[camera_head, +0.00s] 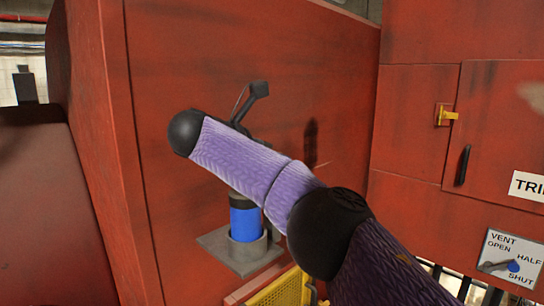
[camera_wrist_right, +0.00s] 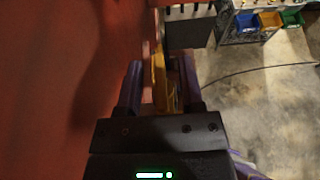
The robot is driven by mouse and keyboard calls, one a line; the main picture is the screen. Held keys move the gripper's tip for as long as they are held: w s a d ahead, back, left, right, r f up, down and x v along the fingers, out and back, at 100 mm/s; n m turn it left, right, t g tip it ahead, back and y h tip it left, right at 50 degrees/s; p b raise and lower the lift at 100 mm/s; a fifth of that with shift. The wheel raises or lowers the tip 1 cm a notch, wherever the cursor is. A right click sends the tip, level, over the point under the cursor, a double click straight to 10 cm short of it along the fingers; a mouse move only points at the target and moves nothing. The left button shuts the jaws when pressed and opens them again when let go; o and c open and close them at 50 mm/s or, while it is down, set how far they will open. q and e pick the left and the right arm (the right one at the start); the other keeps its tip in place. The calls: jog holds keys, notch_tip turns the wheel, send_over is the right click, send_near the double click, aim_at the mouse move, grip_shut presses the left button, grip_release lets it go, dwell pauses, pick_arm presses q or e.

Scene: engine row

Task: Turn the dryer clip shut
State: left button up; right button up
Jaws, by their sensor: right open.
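A blue cylinder with a black top (camera_head: 245,218), which looks like the dryer, stands on a grey bracket (camera_head: 215,243) against the red housing. My purple right arm crosses in front of it and hides part of it. A black lever-like piece (camera_head: 258,89) sticks out above the arm. I cannot tell whether it is the clip. My right gripper (camera_wrist_right: 162,75) is open in the wrist view, with its fingers pointing away beside the red wall. A narrow yellow part (camera_wrist_right: 160,82) shows between or beyond the fingers; contact is unclear. My left gripper is out of view.
A red door with a yellow latch (camera_head: 445,115) and black handle (camera_head: 463,165) is at the right. Below is a vent plate with a blue-tipped pointer (camera_head: 513,266). A yellow grille (camera_head: 285,288) lies low. Bins (camera_wrist_right: 268,19) stand beyond open floor.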

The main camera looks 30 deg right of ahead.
jog(key=shift+a, duration=0.3)
jog(key=v, duration=0.9)
jog(key=shift+s+a+r+b, duration=0.1)
jog(key=shift+s+r+b, duration=0.05)
jog(key=shift+b, duration=0.25)
